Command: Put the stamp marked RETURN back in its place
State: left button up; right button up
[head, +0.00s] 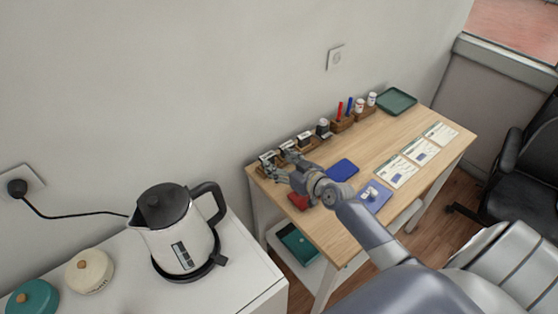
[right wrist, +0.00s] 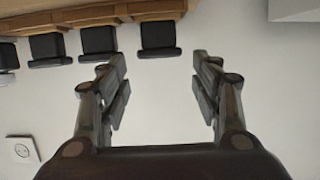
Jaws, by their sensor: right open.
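Several black stamps with white labels stand in a wooden rack (head: 305,147) along the table's back edge. The labels are too small to read, so I cannot tell which stamp is marked RETURN. My right gripper (head: 279,165) is over the rack's left end. In the right wrist view my right gripper (right wrist: 160,68) is open, with nothing between its fingers. One black stamp (right wrist: 158,38) shows beyond the gap between the fingertips, at the wooden rack (right wrist: 100,14); other stamps are in a row to its left. My left gripper is not in view.
On the wooden table (head: 325,228) are a red pad (head: 298,201), a blue pad (head: 342,170), a blue mat (head: 380,203) with a small white object, paper forms (head: 396,172), a pen holder (head: 342,124) and a green tray (head: 396,101). A kettle (head: 180,235) stands on a white cabinet.

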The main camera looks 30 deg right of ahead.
jog(key=o, duration=0.5)
jog(key=shift+o, duration=0.2)
jog(key=v, duration=1.2)
